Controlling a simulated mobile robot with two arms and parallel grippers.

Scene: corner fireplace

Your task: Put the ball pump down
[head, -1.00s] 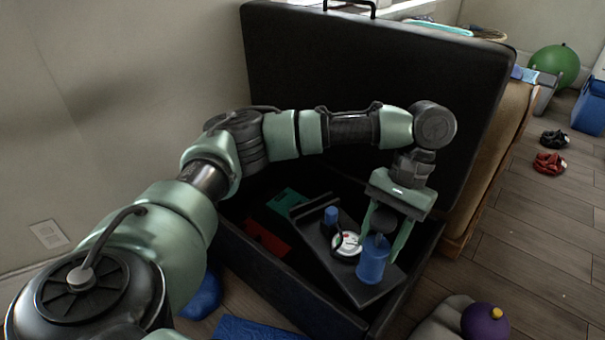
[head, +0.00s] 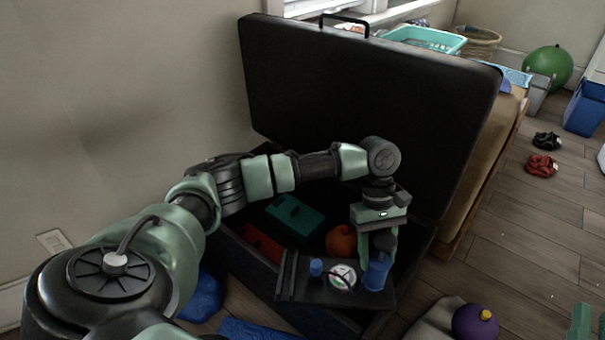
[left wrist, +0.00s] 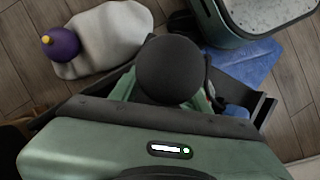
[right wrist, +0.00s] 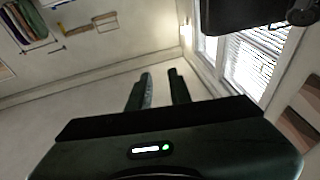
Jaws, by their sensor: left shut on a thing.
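The ball pump has a blue cylinder (head: 377,274), a white gauge (head: 342,277), a smaller blue part and a black base. My left gripper (head: 378,246) is shut on the pump by the cylinder's upper part. The pump is over the front right of the open black case (head: 300,318); I cannot tell whether its base touches anything. In the left wrist view the pump's round black top (left wrist: 170,70) fills the space between the fingers and hides much below. My right gripper (right wrist: 160,92) is open and empty, pointing toward a wall. Its fingers (head: 580,322) show at the head view's lower right.
The case holds a green box (head: 294,215), a red item (head: 262,243) and an orange ball (head: 341,240). Its raised lid (head: 360,100) stands behind. A purple ball (head: 475,322) lies on a grey cushion-like thing at the right. Floor at the right is mostly clear.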

